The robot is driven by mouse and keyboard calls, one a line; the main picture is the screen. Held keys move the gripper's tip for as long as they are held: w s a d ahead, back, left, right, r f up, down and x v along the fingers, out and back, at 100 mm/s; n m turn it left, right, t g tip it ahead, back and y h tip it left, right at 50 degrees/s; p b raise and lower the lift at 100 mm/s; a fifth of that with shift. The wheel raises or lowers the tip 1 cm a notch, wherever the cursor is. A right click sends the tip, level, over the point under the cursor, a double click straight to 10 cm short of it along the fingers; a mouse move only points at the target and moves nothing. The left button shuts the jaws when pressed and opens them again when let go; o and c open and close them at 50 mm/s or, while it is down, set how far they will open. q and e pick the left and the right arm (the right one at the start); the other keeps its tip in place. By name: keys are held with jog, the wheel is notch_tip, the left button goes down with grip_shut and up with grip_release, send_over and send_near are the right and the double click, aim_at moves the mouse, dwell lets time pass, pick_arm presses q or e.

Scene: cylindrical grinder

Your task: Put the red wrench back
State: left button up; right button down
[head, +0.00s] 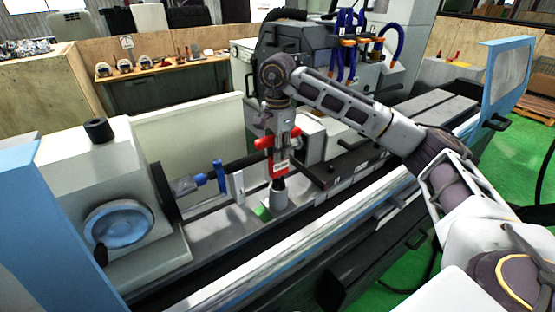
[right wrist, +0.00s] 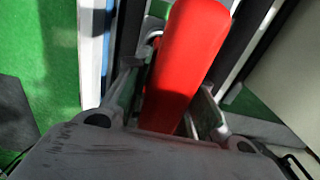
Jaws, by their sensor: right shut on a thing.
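The red wrench (head: 277,168) is in the middle of the head view, over the grinder's bed. A red piece also sticks out sideways at the fingers. My right gripper (head: 281,150) points down and is shut on the wrench. In the right wrist view the wrench (right wrist: 188,62) shows as a thick red bar between the two fingers of the gripper (right wrist: 168,105). Just under the wrench in the head view is a grey, cone-shaped holder (head: 278,192). I cannot tell whether the wrench touches it. My left gripper is not in view.
The grinder's headstock (head: 100,180) with its round blue face stands at the left. A wooden bench (head: 165,68) with gauges is behind. Blue hoses (head: 350,50) hang at the back.

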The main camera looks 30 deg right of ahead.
jog(key=shift+f+p, duration=0.3)
jog(key=shift+f, duration=1.55)
jog(key=c, duration=1.2)
grip_release()
notch_tip(320, 180, up, 8)
jog(key=shift+f+b, duration=0.1)
jog(key=shift+b, duration=0.65)
jog(key=shift+r, duration=2.2)
